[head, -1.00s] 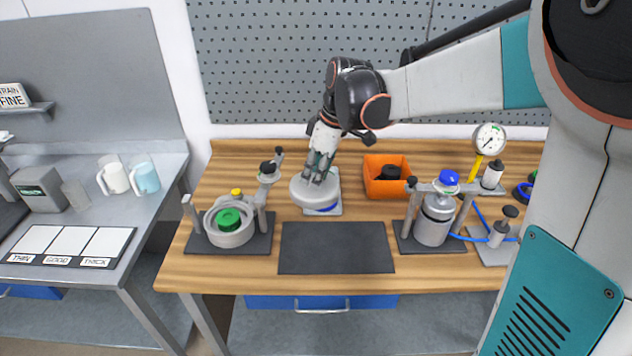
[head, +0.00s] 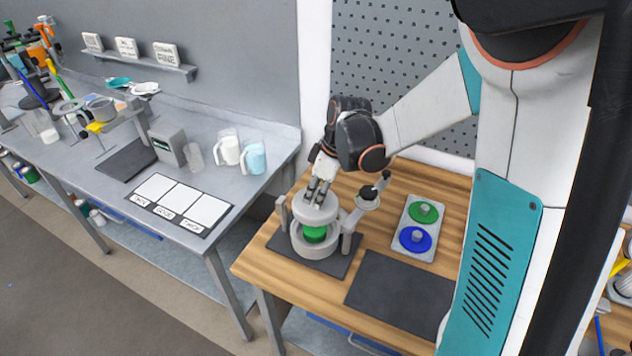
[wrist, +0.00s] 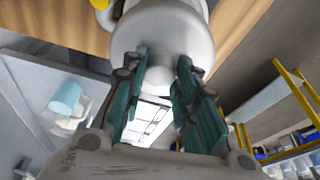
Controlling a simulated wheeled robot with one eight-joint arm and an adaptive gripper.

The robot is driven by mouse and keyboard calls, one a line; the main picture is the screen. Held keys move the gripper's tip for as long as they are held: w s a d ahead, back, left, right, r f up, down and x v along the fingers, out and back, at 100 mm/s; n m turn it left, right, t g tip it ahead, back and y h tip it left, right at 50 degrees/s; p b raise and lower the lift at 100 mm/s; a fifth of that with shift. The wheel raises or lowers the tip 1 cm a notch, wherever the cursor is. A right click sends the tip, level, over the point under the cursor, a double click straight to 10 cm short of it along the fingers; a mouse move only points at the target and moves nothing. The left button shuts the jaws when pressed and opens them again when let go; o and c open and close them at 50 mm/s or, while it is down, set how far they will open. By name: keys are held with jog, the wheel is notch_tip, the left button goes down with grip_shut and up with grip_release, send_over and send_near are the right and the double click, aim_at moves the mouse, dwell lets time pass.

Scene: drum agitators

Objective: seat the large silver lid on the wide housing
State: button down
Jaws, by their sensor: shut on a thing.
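The large silver lid (head: 315,208) hangs from my gripper (head: 320,188), whose fingers are shut on its knob. In the wrist view the lid (wrist: 165,30) fills the top, with the knob (wrist: 158,78) between the teal fingers (wrist: 160,95). The wide housing (head: 316,246) is a grey ring on a dark base plate at the table's left. The lid is directly above it, roughly level, with a gap between them. A green piece (head: 315,233) inside the housing shows through that gap. The housing's far rim is hidden.
A swing arm with a black knob (head: 368,196) stands just right of the housing, and a short post (head: 282,210) stands at its left. A tray (head: 408,253) holds green and blue discs. A dark mat (head: 400,295) is clear. Mugs (head: 253,158) stand on the left bench.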

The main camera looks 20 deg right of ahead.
jog(key=shift+w+a+f, duration=0.1)
jog(key=shift+f, duration=0.1)
jog(key=shift+f+b, duration=2.9)
jog(key=shift+f, duration=0.6)
jog(key=shift+f+b, duration=0.75)
jog(key=shift+b, duration=0.1)
jog(key=c, duration=1.2)
grip_release()
jog(key=v, duration=1.2)
